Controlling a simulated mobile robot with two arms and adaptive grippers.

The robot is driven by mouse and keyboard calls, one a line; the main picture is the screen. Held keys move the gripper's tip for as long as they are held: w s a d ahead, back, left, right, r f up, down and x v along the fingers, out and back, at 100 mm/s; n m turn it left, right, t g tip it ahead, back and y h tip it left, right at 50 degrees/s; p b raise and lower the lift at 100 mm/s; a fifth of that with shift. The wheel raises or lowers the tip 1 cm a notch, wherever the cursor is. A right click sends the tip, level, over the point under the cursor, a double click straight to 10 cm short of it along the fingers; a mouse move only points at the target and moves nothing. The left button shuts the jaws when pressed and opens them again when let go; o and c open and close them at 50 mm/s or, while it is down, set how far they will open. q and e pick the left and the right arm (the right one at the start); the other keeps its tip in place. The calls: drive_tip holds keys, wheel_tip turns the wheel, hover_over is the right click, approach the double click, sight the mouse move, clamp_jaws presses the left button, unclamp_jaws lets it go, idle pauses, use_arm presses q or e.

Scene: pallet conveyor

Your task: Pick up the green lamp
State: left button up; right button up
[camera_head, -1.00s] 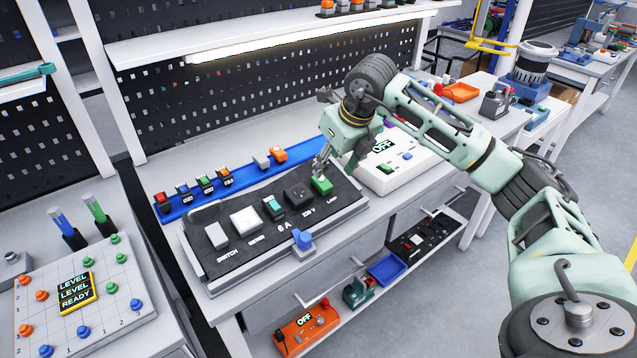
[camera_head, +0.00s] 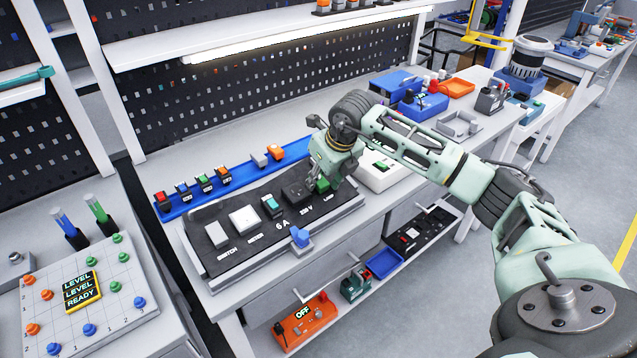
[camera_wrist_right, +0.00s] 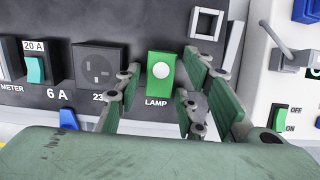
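The green lamp (camera_head: 323,186) sits at the right end of the black panel (camera_head: 212,262), in the slot labelled LAMP. In the right wrist view the lamp (camera_wrist_right: 161,88) is a green block with a round white top piece. My right gripper (camera_wrist_right: 162,66) is open, with one finger to the left of the lamp and one to the right; both appear apart from it. In the head view the right gripper (camera_head: 330,178) is low over the lamp and hides part of it. My left gripper is not in view.
A grey socket (camera_head: 297,191), a teal switch (camera_head: 271,206) and other modules stand left of the lamp. A blue rail (camera_head: 240,173) with small modules lies behind. A white box (camera_head: 378,178) with a green switch is close on the right.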

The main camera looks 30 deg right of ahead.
clamp_jaws()
drive_tip(key=shift+r, duration=0.1)
